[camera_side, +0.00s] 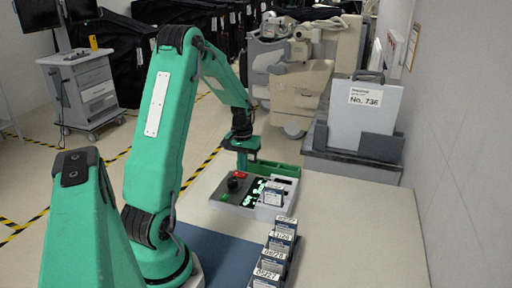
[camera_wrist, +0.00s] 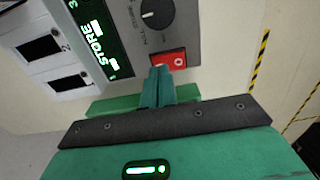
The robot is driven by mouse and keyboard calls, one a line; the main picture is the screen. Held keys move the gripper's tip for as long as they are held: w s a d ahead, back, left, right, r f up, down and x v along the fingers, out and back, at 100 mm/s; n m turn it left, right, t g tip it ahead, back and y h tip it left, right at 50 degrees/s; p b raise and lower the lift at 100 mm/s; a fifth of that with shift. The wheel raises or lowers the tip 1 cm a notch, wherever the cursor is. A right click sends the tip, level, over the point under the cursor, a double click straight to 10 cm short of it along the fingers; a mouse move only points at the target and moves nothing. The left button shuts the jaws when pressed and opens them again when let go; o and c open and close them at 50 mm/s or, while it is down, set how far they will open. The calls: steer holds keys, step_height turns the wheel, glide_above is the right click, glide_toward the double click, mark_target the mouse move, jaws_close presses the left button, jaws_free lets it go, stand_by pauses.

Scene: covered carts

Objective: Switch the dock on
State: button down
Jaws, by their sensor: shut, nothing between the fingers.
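The dock (camera_side: 215,198) is a grey box on the table, with a panel and a light slotted section. In the wrist view the dock (camera_wrist: 195,20) shows a black knob (camera_wrist: 156,13), a lit green display (camera_wrist: 90,35) reading "STORE", and a red rocker switch (camera_wrist: 170,60) marked "O". My gripper (camera_wrist: 161,72) is shut and empty. Its fingertips are right at the near edge of the red switch; I cannot tell whether they touch it. In the side view my gripper (camera_side: 242,166) hangs over the back of the dock and partly hides it.
Several dated cartridges (camera_side: 280,245) stand in a row near the table's front. The table's right side (camera_side: 370,230) is clear.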

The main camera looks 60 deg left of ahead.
mark_target(244, 175)
steer(key=shift+r, duration=2.85)
steer(key=d+r+m+t+y, duration=0.1)
steer(key=d+r+m, duration=0.1)
steer(key=d+r, duration=0.4)
steer(key=d+r+m+t, duration=0.15)
steer(key=d+r, duration=0.25)
steer(key=d, duration=0.5)
steer(key=s+d+r+m+t, duration=0.1)
steer(key=s+d+m, duration=0.1)
steer(key=s+d, duration=0.2)
steer(key=s+d+r+m+t+h, duration=0.1)
steer(key=s+d+r+m+t, duration=0.1)
steer(key=s+d, duration=0.3)
steer(key=d+m, duration=0.1)
steer(key=d, duration=0.3)
steer(key=shift+s+d, duration=0.25)
steer(key=shift+s, duration=0.05)
steer(key=c, duration=2.1)
jaws_free()
steer(key=shift+r+m, duration=0.1)
steer(key=shift+m, duration=0.15)
